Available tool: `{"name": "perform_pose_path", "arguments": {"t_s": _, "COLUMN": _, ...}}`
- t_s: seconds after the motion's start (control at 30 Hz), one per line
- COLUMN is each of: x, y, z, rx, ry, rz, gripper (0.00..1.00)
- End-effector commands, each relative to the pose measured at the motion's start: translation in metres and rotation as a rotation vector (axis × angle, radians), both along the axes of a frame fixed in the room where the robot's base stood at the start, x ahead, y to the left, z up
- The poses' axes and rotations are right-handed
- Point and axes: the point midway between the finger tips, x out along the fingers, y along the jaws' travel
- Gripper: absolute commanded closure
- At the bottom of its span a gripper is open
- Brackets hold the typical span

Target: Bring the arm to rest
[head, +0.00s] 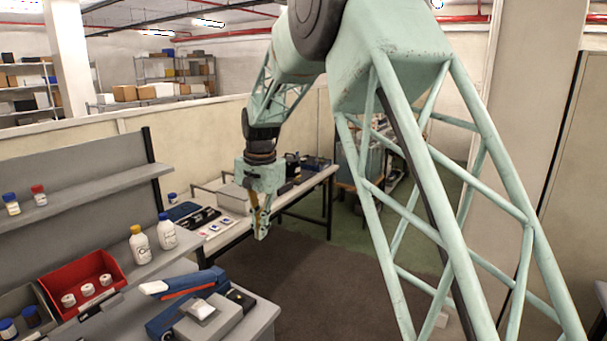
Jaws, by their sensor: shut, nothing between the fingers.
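My gripper (261,232) hangs from my pale green arm near the middle of the head view. It points down and its fingers are together with nothing between them. It is in the air beyond the right end of the near grey bench (262,318), with the dark floor mat (325,290) behind and below it. It appears apart from everything around it.
A second table (312,181) with equipment stands behind.

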Motion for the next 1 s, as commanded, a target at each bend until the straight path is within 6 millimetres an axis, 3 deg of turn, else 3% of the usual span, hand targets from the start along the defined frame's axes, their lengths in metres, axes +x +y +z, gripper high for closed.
{"name": "perform_pose_path", "arguments": {"t_s": 0.4, "x": -0.042, "y": -0.059, "z": 0.055, "rx": -0.001, "ry": -0.034, "rz": 0.048, "gripper": 1.0}}
{"name": "perform_pose_path", "arguments": {"t_s": 1.0, "x": -0.12, "y": -0.137, "z": 0.114, "rx": -0.012, "ry": -0.081, "rz": 0.119, "gripper": 1.0}}
